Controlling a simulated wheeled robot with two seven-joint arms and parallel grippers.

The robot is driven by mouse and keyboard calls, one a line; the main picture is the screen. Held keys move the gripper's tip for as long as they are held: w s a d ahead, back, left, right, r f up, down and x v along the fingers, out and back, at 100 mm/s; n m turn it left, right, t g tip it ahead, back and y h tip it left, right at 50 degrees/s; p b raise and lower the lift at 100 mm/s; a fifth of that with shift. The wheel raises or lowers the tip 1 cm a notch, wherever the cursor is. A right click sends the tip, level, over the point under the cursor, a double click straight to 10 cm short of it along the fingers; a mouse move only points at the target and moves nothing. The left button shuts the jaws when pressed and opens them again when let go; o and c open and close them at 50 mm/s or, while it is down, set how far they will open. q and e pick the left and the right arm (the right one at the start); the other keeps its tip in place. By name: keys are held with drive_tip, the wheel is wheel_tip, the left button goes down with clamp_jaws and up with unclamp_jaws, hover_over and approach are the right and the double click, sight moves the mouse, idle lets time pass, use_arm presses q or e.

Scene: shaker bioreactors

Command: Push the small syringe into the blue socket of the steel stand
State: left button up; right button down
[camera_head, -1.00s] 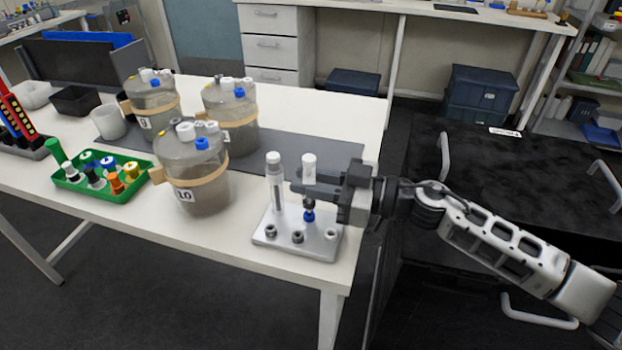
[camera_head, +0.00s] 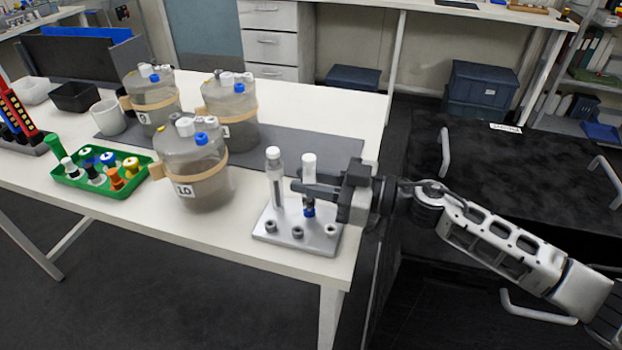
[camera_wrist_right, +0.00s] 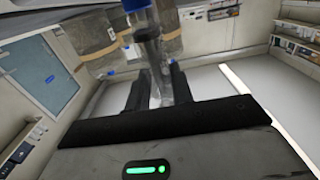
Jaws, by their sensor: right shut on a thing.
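The steel stand (camera_head: 268,236) sits at the front right corner of the white table. Its blue socket (camera_head: 309,212) is at the right of the plate's back part. The small syringe (camera_head: 309,172), white on top, stands upright right above the blue socket; its lower end looks at or just over the socket, and I cannot tell how far in it is. My right gripper (camera_head: 303,188) is shut around the syringe from the right. In the wrist view the clear syringe (camera_wrist_right: 152,60) is between the dark fingers. My left gripper is not in view.
A taller white-capped syringe (camera_head: 275,180) stands on the stand just left of the held one. Several grey bioreactor vessels (camera_head: 193,165) stand to the left on a dark mat (camera_head: 290,145). A green tray (camera_head: 75,184) holds small coloured caps. The table's edge is close on the right.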

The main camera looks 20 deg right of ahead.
drive_tip(key=shift+f, duration=0.45)
idle(0.3)
drive_tip(key=c, duration=1.1)
unclamp_jaws()
drive_tip(key=shift+c, duration=0.2)
